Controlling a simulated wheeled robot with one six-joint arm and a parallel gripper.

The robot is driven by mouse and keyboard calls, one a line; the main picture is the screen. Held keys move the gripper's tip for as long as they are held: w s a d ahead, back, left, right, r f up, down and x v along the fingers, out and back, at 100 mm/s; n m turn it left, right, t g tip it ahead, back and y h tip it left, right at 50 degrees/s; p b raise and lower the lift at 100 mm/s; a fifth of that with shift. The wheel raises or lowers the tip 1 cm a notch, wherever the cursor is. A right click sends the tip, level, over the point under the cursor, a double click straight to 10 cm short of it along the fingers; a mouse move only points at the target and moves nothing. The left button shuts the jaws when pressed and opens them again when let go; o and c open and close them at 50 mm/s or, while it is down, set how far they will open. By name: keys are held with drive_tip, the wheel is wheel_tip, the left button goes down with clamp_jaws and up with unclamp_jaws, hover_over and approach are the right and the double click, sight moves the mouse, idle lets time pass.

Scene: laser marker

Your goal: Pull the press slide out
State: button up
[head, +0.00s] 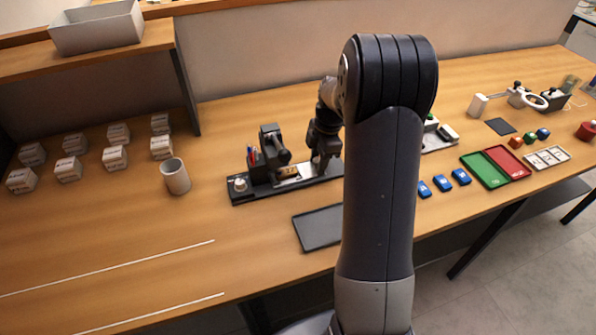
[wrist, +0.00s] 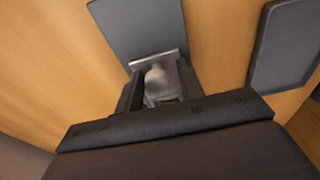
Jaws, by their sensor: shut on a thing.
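The dark press (head: 268,152) stands on a long black base (head: 245,196) near the middle of the table. Its pale press slide (head: 287,184) lies low on the base and reaches right, toward my gripper (head: 322,166). My gripper points down at the right part of the base, partly covered by my arm. In the wrist view my gripper (wrist: 160,90) has its two dark fingers close on either side of a pale metallic part, apparently the slide's end. The exact contact is hard to make out there.
A dark tray (head: 318,230) lies in front of the press, partly behind my arm. A cup (head: 175,177) and several small white boxes (head: 115,158) stand to the left. Blue blocks (head: 442,183) and green and red trays (head: 485,170) lie to the right.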

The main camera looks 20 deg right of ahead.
sight(340, 164)
drive_tip(key=shift+d+f, duration=0.25)
drive_tip(key=shift+d, duration=1.55)
drive_tip(key=shift+d+f, duration=0.2)
drive_tip(key=shift+d, duration=1.55)
drive_tip(key=o, duration=0.5)
drive_tip(key=shift+f, duration=0.1)
wheel_tip(340, 164, up, 8)
drive_tip(key=p, duration=0.5)
drive_tip(key=shift+w+d+f, duration=0.1)
drive_tip(key=shift+w+f, duration=0.05)
drive_tip(key=shift+f, duration=0.05)
drive_tip(key=shift+f, duration=0.15)
drive_tip(key=shift+f+b, duration=2.15)
drive_tip(key=shift+f, duration=1.1)
